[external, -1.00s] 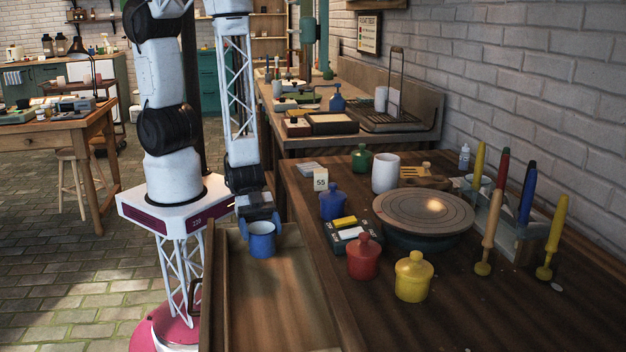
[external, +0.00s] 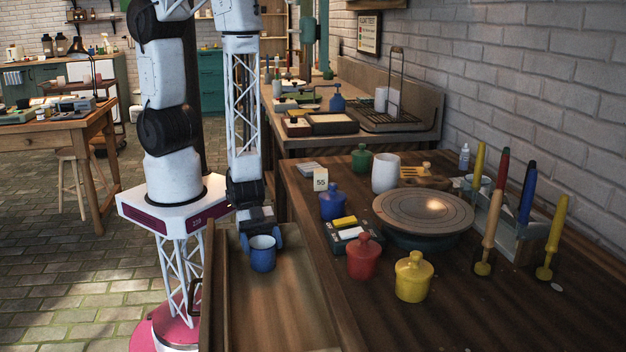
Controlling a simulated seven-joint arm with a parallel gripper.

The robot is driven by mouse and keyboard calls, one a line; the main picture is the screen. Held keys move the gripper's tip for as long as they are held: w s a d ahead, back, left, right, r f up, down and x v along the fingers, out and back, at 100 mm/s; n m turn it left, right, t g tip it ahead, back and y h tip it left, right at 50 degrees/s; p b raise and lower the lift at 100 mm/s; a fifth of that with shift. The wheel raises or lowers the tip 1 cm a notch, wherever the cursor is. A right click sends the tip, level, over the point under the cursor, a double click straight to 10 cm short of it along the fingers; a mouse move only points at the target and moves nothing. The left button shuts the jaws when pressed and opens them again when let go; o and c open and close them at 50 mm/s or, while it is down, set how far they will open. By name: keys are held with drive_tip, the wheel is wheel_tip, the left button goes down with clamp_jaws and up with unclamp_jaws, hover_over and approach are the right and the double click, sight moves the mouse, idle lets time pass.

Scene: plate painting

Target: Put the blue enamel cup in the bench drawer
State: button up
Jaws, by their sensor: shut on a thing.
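The blue enamel cup (external: 262,257) is upright inside the open bench drawer (external: 270,319), toward its far end. I cannot tell for sure whether its base touches the drawer floor. My gripper (external: 262,238) reaches down from behind, with its blue fingers at the cup's sides, and is shut on the cup. The far finger parts are partly hidden behind the cup.
The drawer's near floor is bare. On the bench to the right stand a blue jar (external: 333,202), a red jar (external: 364,257), a yellow jar (external: 413,278), a banding wheel (external: 423,212) and a white cup (external: 385,173). Upright brushes (external: 526,195) stand at the far right.

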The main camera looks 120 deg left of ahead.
drive_tip(key=shift+f, duration=0.15)
drive_tip(key=o, duration=1)
drive_tip(key=shift+r, duration=0.2)
drive_tip(key=shift+s+a+r, duration=0.1)
drive_tip(key=shift+s+a, duration=0.1)
drive_tip(key=v, duration=1.1)
drive_tip(key=shift+s, duration=0.15)
drive_tip(key=shift+r, duration=0.1)
drive_tip(key=shift+a, duration=0.1)
